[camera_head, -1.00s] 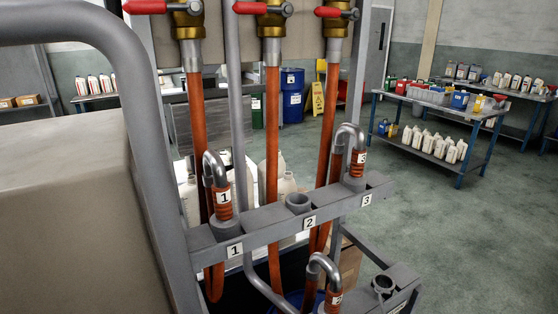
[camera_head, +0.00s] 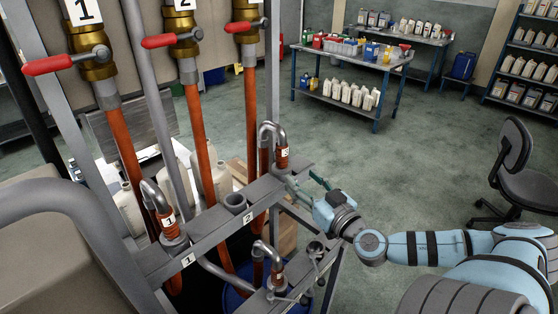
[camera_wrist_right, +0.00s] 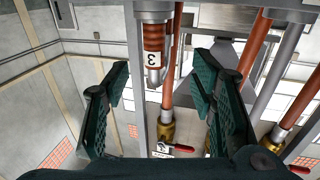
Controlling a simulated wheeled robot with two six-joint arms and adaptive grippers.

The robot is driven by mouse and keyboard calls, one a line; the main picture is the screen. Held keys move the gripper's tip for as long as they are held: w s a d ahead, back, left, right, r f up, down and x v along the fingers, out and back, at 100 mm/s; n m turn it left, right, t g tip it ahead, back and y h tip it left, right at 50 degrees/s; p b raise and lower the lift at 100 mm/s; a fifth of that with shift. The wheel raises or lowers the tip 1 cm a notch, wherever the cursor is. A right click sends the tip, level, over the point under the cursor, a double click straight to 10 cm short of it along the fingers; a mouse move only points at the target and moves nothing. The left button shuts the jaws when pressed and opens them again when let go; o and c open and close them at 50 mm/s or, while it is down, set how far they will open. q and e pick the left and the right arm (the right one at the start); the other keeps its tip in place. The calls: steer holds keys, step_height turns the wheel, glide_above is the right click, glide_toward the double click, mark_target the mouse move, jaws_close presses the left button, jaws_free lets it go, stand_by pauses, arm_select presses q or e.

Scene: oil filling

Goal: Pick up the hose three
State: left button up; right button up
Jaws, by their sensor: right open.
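Hose three (camera_head: 282,158) has an orange ribbed grip, a "3" label and a bent metal spout. It stands in the right end of the upper rack bar (camera_head: 215,228). My right gripper (camera_head: 305,184) is open and empty, just right of that bar end and slightly below the hose's grip. In the right wrist view, hose three (camera_wrist_right: 153,42) appears inverted between the open fingers (camera_wrist_right: 160,82), with no visible contact. My left gripper is not in view.
Hose one (camera_head: 168,222) stands at the bar's left, with an empty holder (camera_head: 235,203) between. Another hose (camera_head: 277,272) sits in the lower bar. Red-handled valves (camera_head: 175,38) hang above. A blue shelf table (camera_head: 350,75) and a chair (camera_head: 515,165) stand behind on open floor.

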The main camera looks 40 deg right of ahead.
mark_target(285, 161)
steer(key=w+b, duration=0.1)
steer(key=w, duration=0.2)
steer(key=w+d+b, duration=0.1)
steer(key=w+b, duration=0.1)
steer(key=w, duration=0.1)
steer(key=w+d+f+b, duration=0.1)
steer(key=w+b, duration=0.1)
steer(key=w, duration=0.1)
steer(key=shift+d, duration=0.15)
steer(key=shift+w+d+r+p, duration=0.1)
steer(key=shift+w+d+p, duration=0.1)
steer(key=shift+w, duration=0.35)
steer(key=shift+w+d+r+p, duration=0.1)
steer(key=shift+w+p, duration=0.05)
steer(key=shift+w, duration=0.35)
steer(key=shift+w+f, duration=0.1)
steer(key=shift+w, duration=0.3)
steer(key=shift+w+f, duration=0.15)
jaws_close()
